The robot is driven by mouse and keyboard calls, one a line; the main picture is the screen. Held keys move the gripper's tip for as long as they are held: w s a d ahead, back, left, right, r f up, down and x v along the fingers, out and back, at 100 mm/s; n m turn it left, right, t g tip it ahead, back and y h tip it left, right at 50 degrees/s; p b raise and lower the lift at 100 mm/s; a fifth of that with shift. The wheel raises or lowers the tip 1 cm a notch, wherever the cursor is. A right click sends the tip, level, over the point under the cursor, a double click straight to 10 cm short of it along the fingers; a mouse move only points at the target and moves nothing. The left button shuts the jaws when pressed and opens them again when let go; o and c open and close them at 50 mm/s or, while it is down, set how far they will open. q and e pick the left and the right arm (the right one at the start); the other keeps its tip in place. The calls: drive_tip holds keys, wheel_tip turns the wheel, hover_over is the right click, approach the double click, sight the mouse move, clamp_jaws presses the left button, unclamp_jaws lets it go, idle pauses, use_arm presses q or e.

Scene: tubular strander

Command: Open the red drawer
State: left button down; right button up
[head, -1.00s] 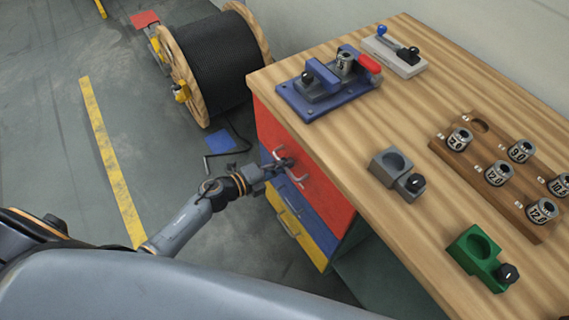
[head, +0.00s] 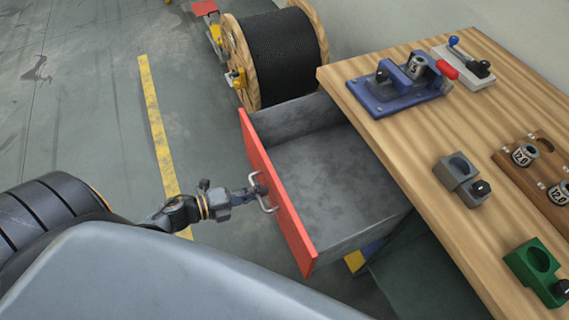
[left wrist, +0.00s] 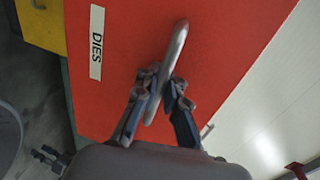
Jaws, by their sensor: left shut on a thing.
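The red drawer (head: 280,195) is pulled well out of the bench in the head view, and its grey inside is empty. Its metal handle (head: 265,195) is on the red front, which carries a "DIES" label (left wrist: 97,42) in the left wrist view. My left gripper (head: 256,190) is shut on this handle. In the left wrist view the fingers of the left gripper (left wrist: 160,90) sit on both sides of the handle bar (left wrist: 170,65). My right gripper does not show.
The wooden bench top (head: 420,150) carries a blue fixture (head: 395,90), a grey block (head: 462,178), a green block (head: 535,268) and a rack of dies (head: 540,180). A black cable reel (head: 280,55) stands behind the drawer. A yellow drawer (left wrist: 42,22) is beside the red one.

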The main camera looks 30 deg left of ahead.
use_arm(q)
drive_tip(key=f+v, duration=0.1)
drive_tip(key=v, duration=0.6)
drive_tip(key=shift+f, duration=0.15)
drive_tip(key=c, duration=1.4)
unclamp_jaws()
drive_tip(key=shift+s+a, duration=0.1)
drive_tip(key=shift+c, duration=0.2)
drive_tip(key=v, duration=1.2)
drive_tip(key=shift+f, duration=0.2)
